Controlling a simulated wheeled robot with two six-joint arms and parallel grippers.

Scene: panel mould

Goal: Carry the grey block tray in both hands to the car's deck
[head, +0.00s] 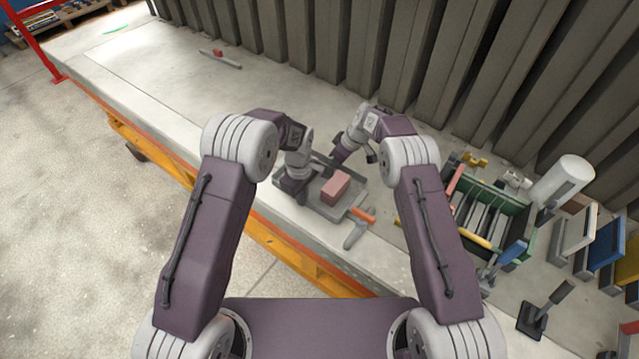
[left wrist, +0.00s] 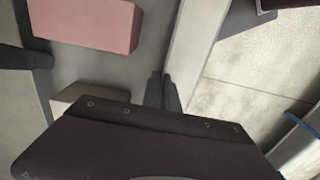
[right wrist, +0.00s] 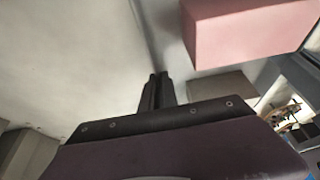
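The grey block tray (head: 314,192) lies on the pale bench top, near its front edge. A pink block (head: 335,187) sits in it; it also shows in both wrist views (left wrist: 95,22) (right wrist: 245,32). A brownish-grey block shows beside it in the left wrist view (left wrist: 88,98) and the right wrist view (right wrist: 208,94). My left gripper (head: 291,188) is shut on the tray's near wall (left wrist: 190,45). My right gripper (head: 336,160) is shut on the far wall (right wrist: 148,35). The fingertips are partly hidden in the head view. I cannot make out a car's deck.
An orange-handled tool (head: 358,228) lies close to the tray's right end. A green toolbox (head: 515,205), a white cylinder (head: 560,180) and other tools crowd the bench to the right. Grey upright panels (head: 350,50) stand behind. The bench (head: 170,90) to the left is mostly clear.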

